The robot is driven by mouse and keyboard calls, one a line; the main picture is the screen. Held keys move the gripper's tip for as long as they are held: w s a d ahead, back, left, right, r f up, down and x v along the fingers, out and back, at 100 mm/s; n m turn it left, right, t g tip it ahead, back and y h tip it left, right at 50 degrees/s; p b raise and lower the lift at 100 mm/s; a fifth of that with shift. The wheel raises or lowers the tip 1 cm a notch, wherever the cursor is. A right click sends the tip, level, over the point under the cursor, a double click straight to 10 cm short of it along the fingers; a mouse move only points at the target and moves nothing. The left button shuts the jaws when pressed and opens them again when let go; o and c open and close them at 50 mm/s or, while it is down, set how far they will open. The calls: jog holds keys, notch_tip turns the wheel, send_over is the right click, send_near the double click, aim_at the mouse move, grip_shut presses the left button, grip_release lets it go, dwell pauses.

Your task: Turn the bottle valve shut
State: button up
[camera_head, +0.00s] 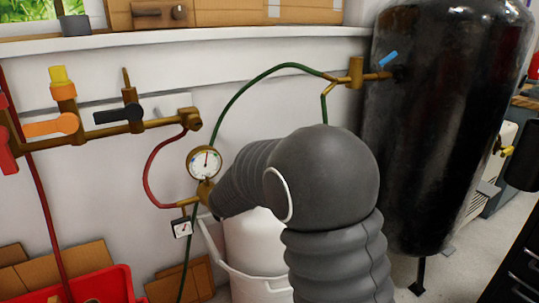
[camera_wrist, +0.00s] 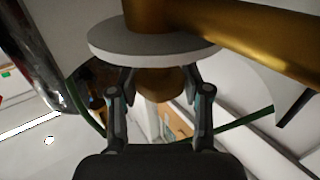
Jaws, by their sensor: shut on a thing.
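In the wrist view, my gripper (camera_wrist: 160,79) has a finger on each side of a rounded brass valve knob (camera_wrist: 158,88) and is shut on it. A pale grey disc (camera_wrist: 150,42) sits directly above the knob, and a thick brass pipe (camera_wrist: 245,42) runs off to the upper right. In the head view, my grey arm reaches behind the brass fitting under the round pressure gauge (camera_head: 204,163), above the white bottle (camera_head: 255,240). My own arm hides the gripper and the valve there. I cannot tell how far the valve is turned.
A brass manifold with an orange lever (camera_head: 52,126) and a black lever (camera_head: 118,114) is on the wall at left. Red and green hoses (camera_head: 260,78) run near my arm. A large black tank (camera_head: 440,130) stands at right. A red crate (camera_head: 100,287) is at lower left.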

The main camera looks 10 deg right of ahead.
jog(key=shift+r, duration=0.1)
dwell(0.3)
jog(key=o, duration=1.2)
jog(key=shift+a, duration=0.1)
jog(key=shift+v, duration=3.7)
